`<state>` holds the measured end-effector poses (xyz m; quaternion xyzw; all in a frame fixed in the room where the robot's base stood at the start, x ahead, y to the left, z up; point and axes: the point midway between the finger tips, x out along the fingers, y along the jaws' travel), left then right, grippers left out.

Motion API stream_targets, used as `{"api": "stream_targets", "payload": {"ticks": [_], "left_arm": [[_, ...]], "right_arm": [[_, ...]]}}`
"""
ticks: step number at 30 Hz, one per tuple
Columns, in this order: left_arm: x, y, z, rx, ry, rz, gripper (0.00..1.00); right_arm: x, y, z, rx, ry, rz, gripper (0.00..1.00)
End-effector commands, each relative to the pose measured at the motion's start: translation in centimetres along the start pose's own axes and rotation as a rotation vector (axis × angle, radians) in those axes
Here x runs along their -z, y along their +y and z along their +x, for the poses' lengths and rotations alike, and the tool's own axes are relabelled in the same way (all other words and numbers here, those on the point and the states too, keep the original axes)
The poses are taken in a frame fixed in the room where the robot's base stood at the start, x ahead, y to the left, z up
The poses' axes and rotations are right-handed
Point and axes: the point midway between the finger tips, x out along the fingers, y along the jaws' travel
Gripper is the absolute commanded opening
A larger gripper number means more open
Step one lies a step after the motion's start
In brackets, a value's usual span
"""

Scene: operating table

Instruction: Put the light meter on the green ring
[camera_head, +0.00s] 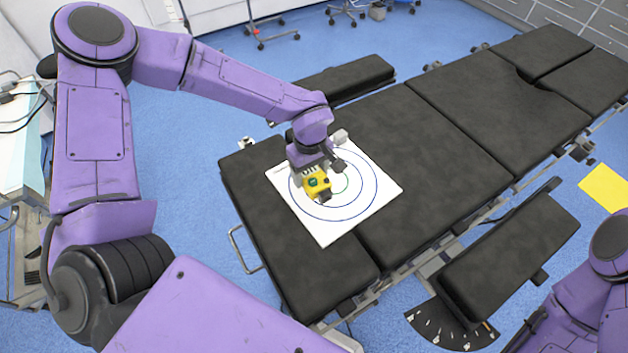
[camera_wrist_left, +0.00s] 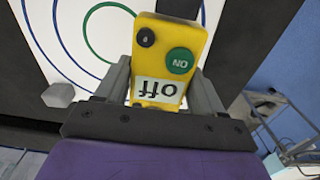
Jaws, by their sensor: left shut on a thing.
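The light meter (camera_head: 318,182) is a yellow box with a green ON button, a black knob and a white "off" label. My left gripper (camera_head: 312,172) is shut on it, and the wrist view shows the meter (camera_wrist_left: 168,60) between the two fingers. The green ring (camera_head: 347,184) is the small inner ring on a white sheet (camera_head: 325,232) with blue rings around it. The meter covers the left part of the green ring in the head view. The ring also shows left of the meter in the wrist view (camera_wrist_left: 86,32). I cannot tell whether the meter touches the sheet.
The sheet lies on a black padded operating table (camera_head: 440,130). A small light grey block (camera_head: 340,136) sits at the sheet's far edge. A yellow sheet (camera_head: 605,187) shows at the right. My right arm shows at the lower right, its gripper out of view.

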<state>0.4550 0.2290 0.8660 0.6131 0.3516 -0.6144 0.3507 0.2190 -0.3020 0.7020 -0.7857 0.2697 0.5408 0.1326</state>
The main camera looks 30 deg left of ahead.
Motion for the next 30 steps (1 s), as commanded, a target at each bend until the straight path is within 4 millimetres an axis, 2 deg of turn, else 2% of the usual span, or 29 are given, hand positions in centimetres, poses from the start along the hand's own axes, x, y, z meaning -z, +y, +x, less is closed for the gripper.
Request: {"api": "stream_targets", "payload": {"ticks": [4,9,20,21,22,23,30], "left_arm": [[-0.6,0.9,1.4,0.002,-0.001,0.002,0.24],[-0.5,0.8,3.9,0.0,0.0,0.001,0.24],[-0.4,0.8,4.4,-0.001,0.0,0.0,0.24],[-0.4,0.8,4.4,-0.001,0.0,0.0,0.78],[-0.4,0.8,4.4,-0.001,0.0,0.0,0.88],[-0.4,0.8,4.4,-0.001,0.001,0.0,0.94],[-0.4,0.8,4.3,-0.001,0.001,0.0,0.94]], "right_arm": [[0.0,0.0,-0.1,0.0,0.0,0.0,0.43],[0.1,0.0,-0.1,0.0,0.0,0.0,0.43],[0.0,0.0,-0.1,0.0,0.0,0.0,0.43],[0.0,0.0,-0.1,0.0,0.0,0.0,0.43],[0.0,0.0,-0.1,0.0,0.0,0.0,0.43],[0.0,0.0,-0.1,0.0,0.0,0.0,0.43],[0.0,0.0,-0.1,0.0,0.0,0.0,0.43]]}}
